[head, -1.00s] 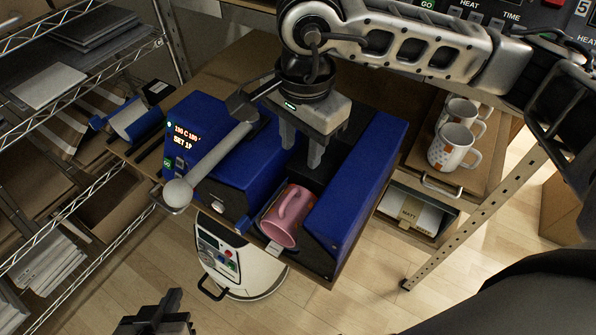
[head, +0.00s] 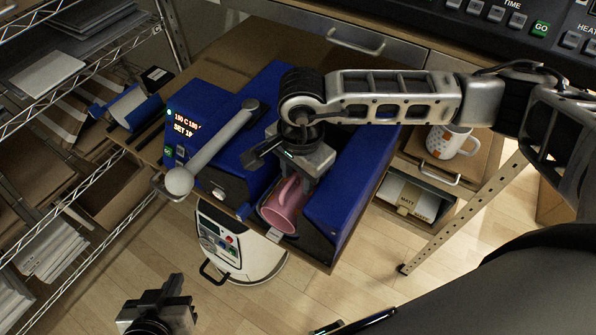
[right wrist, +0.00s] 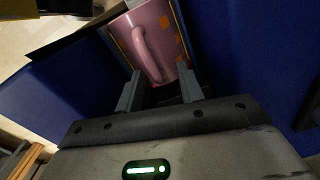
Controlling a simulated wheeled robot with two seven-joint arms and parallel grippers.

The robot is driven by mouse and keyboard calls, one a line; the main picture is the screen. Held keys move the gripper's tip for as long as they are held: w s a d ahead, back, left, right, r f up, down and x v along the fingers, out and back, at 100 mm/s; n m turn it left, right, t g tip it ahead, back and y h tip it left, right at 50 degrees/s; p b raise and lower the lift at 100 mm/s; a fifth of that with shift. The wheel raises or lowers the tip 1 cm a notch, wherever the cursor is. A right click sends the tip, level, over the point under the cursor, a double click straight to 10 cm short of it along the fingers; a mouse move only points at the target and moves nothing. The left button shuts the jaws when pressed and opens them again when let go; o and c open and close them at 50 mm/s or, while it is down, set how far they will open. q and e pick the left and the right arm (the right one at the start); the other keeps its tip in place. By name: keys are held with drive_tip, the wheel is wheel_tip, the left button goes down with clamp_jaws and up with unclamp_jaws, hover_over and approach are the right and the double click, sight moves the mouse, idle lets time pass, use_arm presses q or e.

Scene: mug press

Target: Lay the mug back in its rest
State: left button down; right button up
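The pink mug (head: 283,207) lies on its side in the rest (head: 272,236) of the blue press, between two blue blocks, with its handle upward. In the right wrist view the mug (right wrist: 150,40) shows its handle and orange squares. My right gripper (head: 306,184) is over the mug's back end. Its two fingers (right wrist: 160,82) are apart, close to the mug's near end; whether they touch it I cannot tell. My left gripper (head: 158,303) is at the bottom left, away from the press, and its fingertips are not clear.
The press lever with a ball end (head: 178,182) slants left of the rest. Wire shelves (head: 62,205) stand at left. A white rounded machine (head: 240,245) is below the press.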

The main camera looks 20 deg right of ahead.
clamp_jaws()
use_arm(q)
drive_tip(key=shift+w+r, duration=0.1)
drive_tip(key=shift+r, duration=0.1)
drive_tip(key=shift+f, duration=0.15)
use_arm(e)
drive_tip(key=shift+r, duration=0.15)
drive_tip(key=shift+s+a+b, duration=0.35)
drive_tip(key=shift+s+a, duration=0.55)
drive_tip(key=shift+a, duration=0.25)
use_arm(q)
drive_tip(key=shift+f+b, duration=0.85)
drive_tip(key=shift+b, duration=0.15)
use_arm(e)
drive_tip(key=s+a, duration=0.6)
drive_tip(key=a, duration=0.2)
drive_tip(key=shift+s+a, duration=0.15)
drive_tip(key=shift+s, duration=0.1)
use_arm(q)
drive_tip(key=shift+r, duration=0.1)
use_arm(e)
drive_tip(key=shift+r, duration=0.25)
use_arm(q)
drive_tip(key=shift+r+p, duration=0.55)
drive_tip(key=shift+p, duration=0.6)
use_arm(e)
drive_tip(key=shift+r, duration=2.4)
